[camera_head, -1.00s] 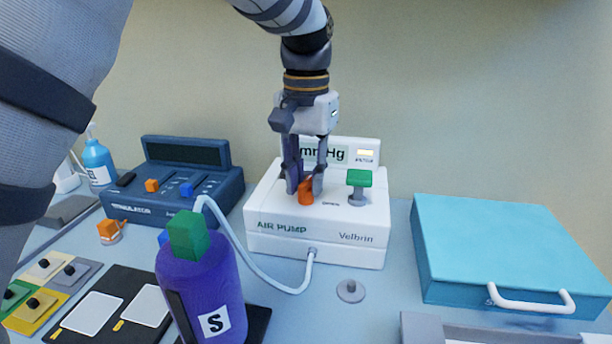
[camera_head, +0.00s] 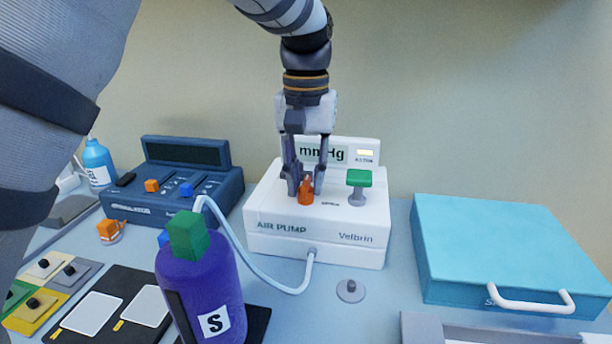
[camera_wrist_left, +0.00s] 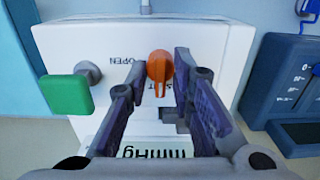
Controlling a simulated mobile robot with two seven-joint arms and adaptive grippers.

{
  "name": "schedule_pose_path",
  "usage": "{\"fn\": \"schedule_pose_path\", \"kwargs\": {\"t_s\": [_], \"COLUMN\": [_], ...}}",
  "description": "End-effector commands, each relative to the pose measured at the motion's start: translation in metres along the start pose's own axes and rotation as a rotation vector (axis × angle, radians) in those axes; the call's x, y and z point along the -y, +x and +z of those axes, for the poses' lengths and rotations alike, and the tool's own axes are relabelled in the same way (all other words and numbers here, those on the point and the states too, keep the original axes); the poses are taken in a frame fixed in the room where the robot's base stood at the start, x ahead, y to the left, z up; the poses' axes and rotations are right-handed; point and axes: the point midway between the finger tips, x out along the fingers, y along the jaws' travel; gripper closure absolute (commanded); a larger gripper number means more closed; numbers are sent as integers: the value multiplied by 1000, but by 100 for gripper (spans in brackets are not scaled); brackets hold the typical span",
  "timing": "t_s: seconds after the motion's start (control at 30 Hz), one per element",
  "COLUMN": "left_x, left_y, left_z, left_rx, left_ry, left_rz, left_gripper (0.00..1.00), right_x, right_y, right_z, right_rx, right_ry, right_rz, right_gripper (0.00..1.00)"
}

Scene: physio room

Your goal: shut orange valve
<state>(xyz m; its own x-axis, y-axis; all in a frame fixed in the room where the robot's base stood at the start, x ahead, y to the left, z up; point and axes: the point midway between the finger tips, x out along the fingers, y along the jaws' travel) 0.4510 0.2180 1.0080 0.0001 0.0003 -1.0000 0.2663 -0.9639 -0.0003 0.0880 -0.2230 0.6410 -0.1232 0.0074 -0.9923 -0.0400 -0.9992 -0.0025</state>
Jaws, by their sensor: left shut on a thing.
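The orange valve (camera_head: 306,196) is a small knob on top of the white air pump (camera_head: 270,213). In the left wrist view the valve (camera_wrist_left: 159,65) has a raised ridge that points toward the bottom of the picture, at a partly covered label. The word OPEN is printed to its left. My left gripper (camera_head: 305,189) points down from above, shut on the valve with one finger on each side. Its fingers also show in the left wrist view (camera_wrist_left: 158,66). My right gripper is in neither view.
A green knob (camera_head: 359,178) stands on the pump right of the valve. A purple bottle (camera_head: 200,285) stands in front, near the pump's hose (camera_head: 250,262). A blue control unit (camera_head: 215,193) is left, a teal case (camera_head: 490,245) right. The table is bare around a small grey disc (camera_head: 350,291).

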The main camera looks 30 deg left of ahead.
Motion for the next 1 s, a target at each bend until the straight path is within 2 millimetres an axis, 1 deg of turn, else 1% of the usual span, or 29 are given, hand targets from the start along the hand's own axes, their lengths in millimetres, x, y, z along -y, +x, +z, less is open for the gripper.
{"fn": "schedule_pose_path", "kwargs": {"t_s": [0.07, 0.1, 0.37, 0.43, 0.47, 0.6, 0.73, 0.83, 1.0], "left_x": [0, 0, 0, 0, 0, 0, 0, 0, 0], "left_y": [-1, -1, 0, -4, -8, -39, -63, -73, -76], "left_z": [0, 0, 0, 0, -1, -1, -1, 0, 0], "left_rx": [-3, -3, -1, -2, -2, -6, -5, -3, -1], "left_ry": [-1, -1, 0, 0, 1, 1, 1, 0, 0], "left_rz": [0, 0, 0, 1, 1, 2, 1, 0, -1], "left_gripper": [100, 72, 72, 72, 72, 72, 72, 72, 72], "right_x": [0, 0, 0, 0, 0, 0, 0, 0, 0], "right_y": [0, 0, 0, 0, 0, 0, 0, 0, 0], "right_z": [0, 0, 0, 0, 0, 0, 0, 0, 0], "right_rx": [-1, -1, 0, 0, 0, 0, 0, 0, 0], "right_ry": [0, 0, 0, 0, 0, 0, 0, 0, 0], "right_rz": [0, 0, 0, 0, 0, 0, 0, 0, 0], "right_gripper": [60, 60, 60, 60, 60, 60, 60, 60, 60]}}
